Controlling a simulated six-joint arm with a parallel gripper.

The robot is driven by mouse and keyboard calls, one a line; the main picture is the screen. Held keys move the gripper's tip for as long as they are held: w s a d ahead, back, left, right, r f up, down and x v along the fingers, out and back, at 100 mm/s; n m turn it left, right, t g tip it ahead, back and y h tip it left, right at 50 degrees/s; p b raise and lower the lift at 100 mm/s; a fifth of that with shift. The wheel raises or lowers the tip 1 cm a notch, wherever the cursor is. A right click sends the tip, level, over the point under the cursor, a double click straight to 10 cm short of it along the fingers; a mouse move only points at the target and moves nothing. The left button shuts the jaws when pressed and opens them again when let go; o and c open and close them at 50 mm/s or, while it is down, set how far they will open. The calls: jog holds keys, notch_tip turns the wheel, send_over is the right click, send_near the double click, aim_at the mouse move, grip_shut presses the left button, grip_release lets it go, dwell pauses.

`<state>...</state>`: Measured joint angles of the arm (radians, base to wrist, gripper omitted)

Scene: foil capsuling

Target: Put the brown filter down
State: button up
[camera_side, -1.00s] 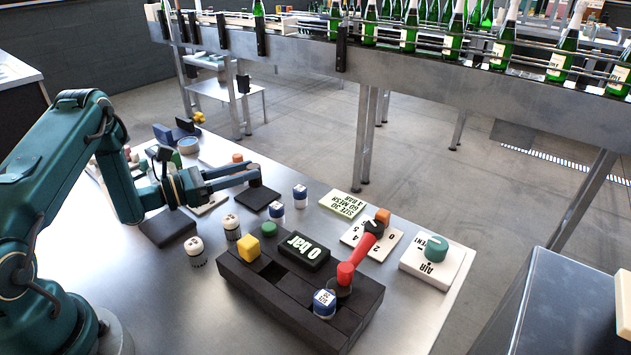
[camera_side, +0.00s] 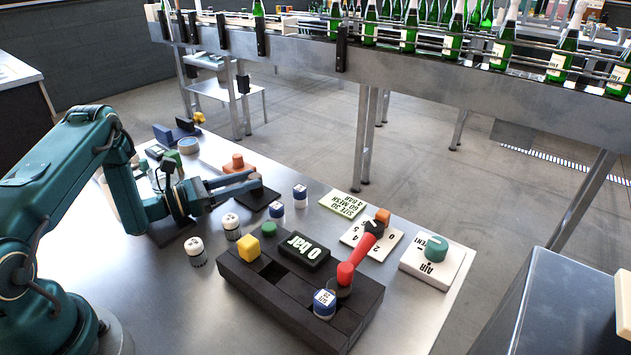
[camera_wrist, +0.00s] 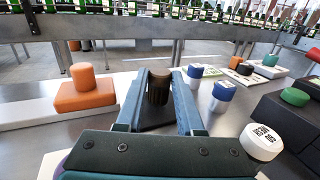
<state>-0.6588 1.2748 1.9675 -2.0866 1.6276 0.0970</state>
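The brown filter (camera_wrist: 158,88) is a small dark ribbed cylinder, upright between the two fingers of my gripper (camera_wrist: 159,76) in the wrist view. The fingers are close against its sides, shut on it. In the side view my gripper (camera_side: 252,183) is low over a flat black pad (camera_side: 265,197), with the filter mostly hidden by the fingers. The pad (camera_wrist: 158,122) also shows beneath the filter in the wrist view. I cannot tell whether the filter's bottom touches the pad.
An orange knobbed block (camera_wrist: 86,92) stands left of the fingers in the wrist view. Blue-and-white jars (camera_side: 300,195) and white capped jars (camera_side: 231,226) stand nearby to the right and front. A black tray block (camera_side: 290,300) is nearer the camera. Bottles line the conveyor behind.

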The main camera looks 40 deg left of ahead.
jog(key=o, duration=0.4)
jog(key=shift+f, duration=0.35)
